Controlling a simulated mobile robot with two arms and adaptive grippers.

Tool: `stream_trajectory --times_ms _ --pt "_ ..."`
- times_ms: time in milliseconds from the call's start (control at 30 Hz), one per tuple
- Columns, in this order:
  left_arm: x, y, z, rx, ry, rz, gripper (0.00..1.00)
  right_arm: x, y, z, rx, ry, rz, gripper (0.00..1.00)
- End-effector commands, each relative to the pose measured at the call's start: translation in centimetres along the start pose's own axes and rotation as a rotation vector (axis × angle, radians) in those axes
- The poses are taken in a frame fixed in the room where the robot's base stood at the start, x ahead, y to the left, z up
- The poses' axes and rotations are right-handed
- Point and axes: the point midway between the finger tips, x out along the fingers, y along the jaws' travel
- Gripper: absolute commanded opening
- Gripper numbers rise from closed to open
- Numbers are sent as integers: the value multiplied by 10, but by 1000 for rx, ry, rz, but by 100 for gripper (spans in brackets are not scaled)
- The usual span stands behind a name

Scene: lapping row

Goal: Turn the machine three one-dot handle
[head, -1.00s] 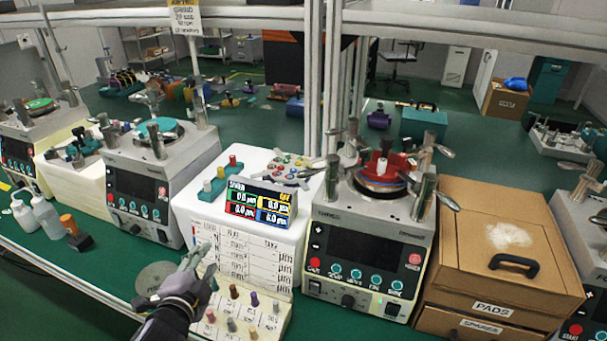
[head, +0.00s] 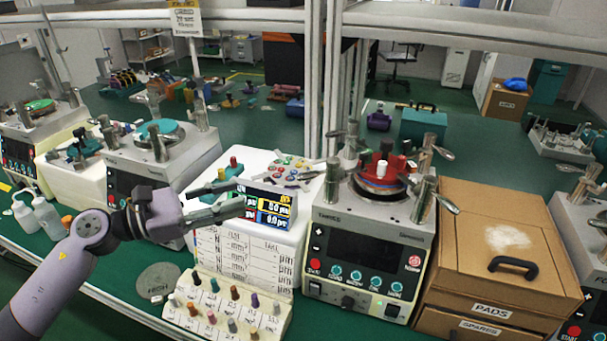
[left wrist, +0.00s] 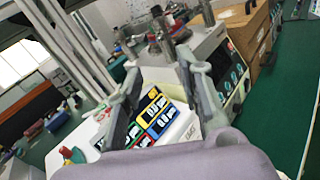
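Machine three (head: 372,228) is a grey lapping machine right of centre in the head view, with red and teal buttons. Clamp posts with lever handles stand around its red-topped plate; one front right handle (head: 447,203) points outward. I cannot make out dots on any handle. My left gripper (head: 238,196) is open and empty, in front of the coloured readout (head: 268,207) left of machine three. In the left wrist view the fingers (left wrist: 160,92) are spread, with the readout between them and machine three (left wrist: 204,46) beyond. My right gripper is not in view.
A cardboard drawer box (head: 500,245) stands close right of machine three. A rack of coloured pegs (head: 225,318) sits at the front. Another machine (head: 130,180) stands left, partly behind my arm. An upright frame post (head: 313,90) rises behind machine three.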

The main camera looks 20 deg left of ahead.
Motion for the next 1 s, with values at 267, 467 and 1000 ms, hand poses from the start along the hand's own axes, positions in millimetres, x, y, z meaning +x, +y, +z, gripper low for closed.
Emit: stream_trajectory --times_ms 267,467,1000 --pt "51 2 7 -1 -5 0 34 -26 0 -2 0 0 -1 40" --pt "93 2 8 -4 -7 1 34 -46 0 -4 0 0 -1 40" --pt "155 0 1 -3 -2 1 34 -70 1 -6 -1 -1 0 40"
